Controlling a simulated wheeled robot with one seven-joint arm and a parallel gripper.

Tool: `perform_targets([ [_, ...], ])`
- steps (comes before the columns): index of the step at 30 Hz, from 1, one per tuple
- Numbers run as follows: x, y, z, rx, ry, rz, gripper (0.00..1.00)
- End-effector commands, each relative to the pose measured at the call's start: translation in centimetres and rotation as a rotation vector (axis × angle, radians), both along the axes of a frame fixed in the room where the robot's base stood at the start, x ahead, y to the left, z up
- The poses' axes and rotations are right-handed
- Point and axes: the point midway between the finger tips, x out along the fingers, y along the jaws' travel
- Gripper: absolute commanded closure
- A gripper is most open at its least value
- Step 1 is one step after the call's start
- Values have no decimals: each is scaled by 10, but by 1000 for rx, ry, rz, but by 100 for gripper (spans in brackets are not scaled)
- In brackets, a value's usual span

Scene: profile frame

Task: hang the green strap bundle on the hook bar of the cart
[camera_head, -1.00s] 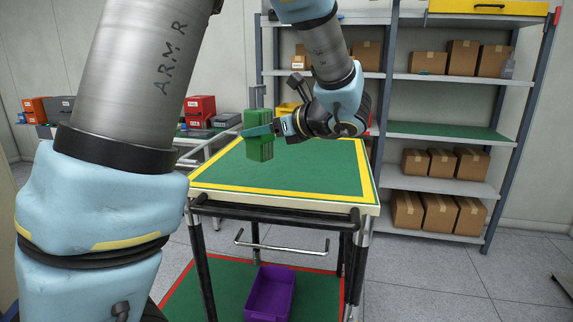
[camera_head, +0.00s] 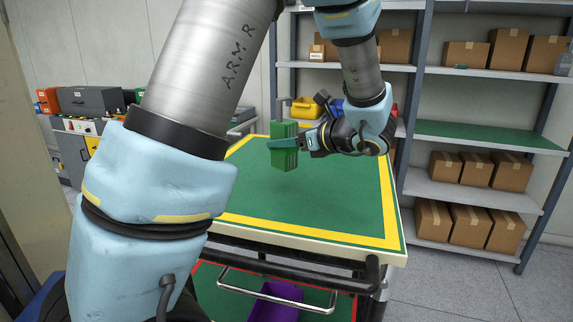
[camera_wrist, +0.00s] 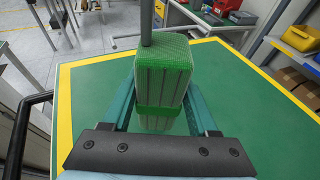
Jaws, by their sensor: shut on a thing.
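The green strap bundle (camera_head: 285,158) is a small upright block with a grey metal hanger rod rising from its top. My gripper (camera_head: 284,144) is shut on it and holds it above the cart's green top. In the wrist view the bundle (camera_wrist: 162,72) sits between the two teal fingers (camera_wrist: 160,108), with the rod (camera_wrist: 147,22) standing up from it. The cart (camera_head: 330,212) has a green top with a yellow border. A light metal bar (camera_head: 275,291) runs across the cart's front below the top. I cannot tell whether it is the hook bar.
A purple bin (camera_head: 276,302) stands on the cart's lower shelf, partly hidden by the bar. A shelf rack (camera_head: 473,133) with cardboard boxes stands behind and right. A bench with equipment (camera_head: 75,135) is at the left. The cart top is clear.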

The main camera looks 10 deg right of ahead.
Motion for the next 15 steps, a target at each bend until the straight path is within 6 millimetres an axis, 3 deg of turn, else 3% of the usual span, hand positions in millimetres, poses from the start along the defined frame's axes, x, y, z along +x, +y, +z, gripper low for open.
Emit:
perform_targets([
  [15, 0, 0, -54, -1, -1, 0, 100],
])
